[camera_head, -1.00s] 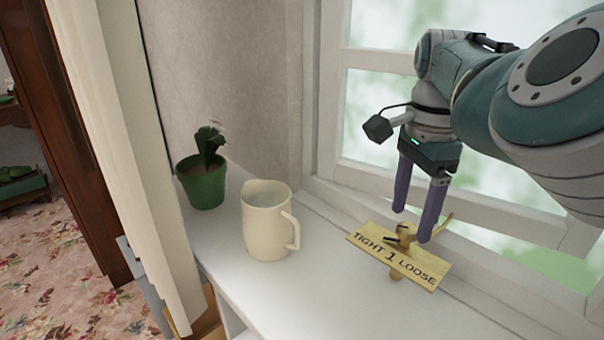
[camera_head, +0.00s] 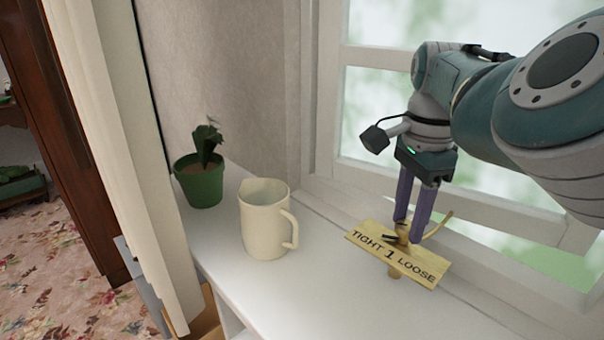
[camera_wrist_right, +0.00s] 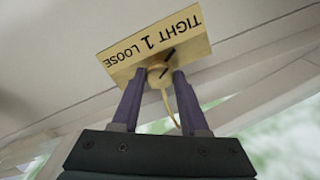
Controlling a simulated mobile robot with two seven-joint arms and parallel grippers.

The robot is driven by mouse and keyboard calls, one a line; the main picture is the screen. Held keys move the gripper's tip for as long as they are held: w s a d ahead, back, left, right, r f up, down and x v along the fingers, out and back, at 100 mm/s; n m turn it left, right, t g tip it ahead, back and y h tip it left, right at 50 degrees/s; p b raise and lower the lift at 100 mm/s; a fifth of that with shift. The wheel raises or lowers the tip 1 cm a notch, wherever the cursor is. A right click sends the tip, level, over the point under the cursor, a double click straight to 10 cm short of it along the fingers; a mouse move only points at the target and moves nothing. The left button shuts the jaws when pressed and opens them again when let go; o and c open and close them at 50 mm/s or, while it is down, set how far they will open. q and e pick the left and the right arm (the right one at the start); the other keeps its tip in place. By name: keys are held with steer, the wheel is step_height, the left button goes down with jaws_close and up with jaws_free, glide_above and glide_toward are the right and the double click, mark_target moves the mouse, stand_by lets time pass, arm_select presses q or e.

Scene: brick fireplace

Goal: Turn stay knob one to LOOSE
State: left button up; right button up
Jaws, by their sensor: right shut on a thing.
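The brass plate (camera_head: 420,268) reads TIGHT, 1 and LOOSE, with TIGHT at its left end and LOOSE at its right in the head view. The plate also shows in the right wrist view (camera_wrist_right: 190,45). The small brass stay knob (camera_wrist_right: 156,78) sits at the middle of the plate's window-side edge and bears a dark mark. My right gripper (camera_head: 411,232) points down and is shut on the knob, one purple finger on each side, as the right wrist view (camera_wrist_right: 158,74) also shows. The fingers partly hide the knob in the head view. My left gripper is out of view.
A cream jug (camera_head: 264,222) stands on the white sill (camera_head: 310,290) left of the plate. A potted plant (camera_head: 200,185) stands farther left. The window frame (camera_head: 385,192) rises close behind my right gripper. A thin brass stay arm (camera_head: 440,222) runs beside the knob.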

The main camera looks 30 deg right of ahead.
jaws_close()
